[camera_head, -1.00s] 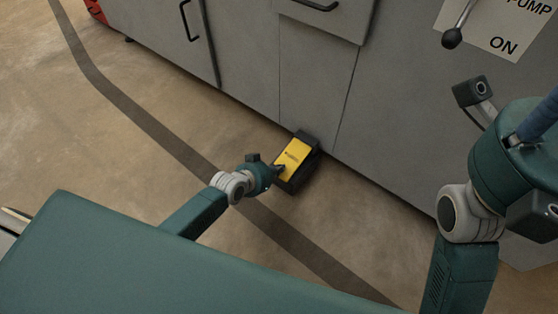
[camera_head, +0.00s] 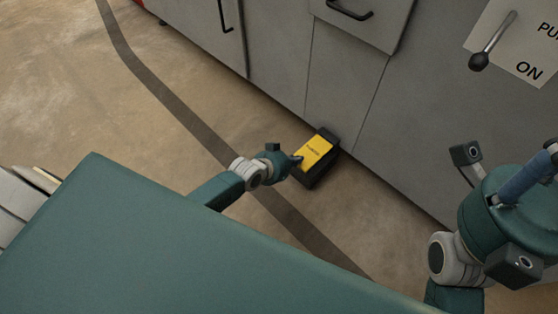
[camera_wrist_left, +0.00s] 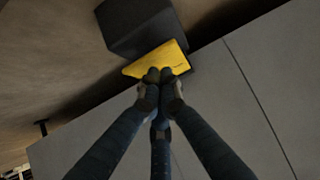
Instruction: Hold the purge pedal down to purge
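The purge pedal (camera_head: 317,150) is a black box with a yellow labelled top, on the floor against the grey machine cabinet. My left gripper (camera_head: 298,160) reaches it from the left, its tip at the near-left edge of the yellow plate. In the left wrist view the pedal's yellow plate (camera_wrist_left: 158,60) lies right at the fingertips of my left gripper (camera_wrist_left: 160,76). These fingers are brought together with nothing visible between them, and seem to touch the plate. How far the plate is pressed cannot be told. My right gripper (camera_head: 522,178) shows only partly at the right edge.
The grey cabinet (camera_head: 270,60) with black handles stands behind the pedal. A black-knobbed lever (camera_head: 480,60) sits on a panel with "ON" lettering at the upper right. A dark stripe (camera_head: 190,118) crosses the brown floor, which is otherwise clear on the left.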

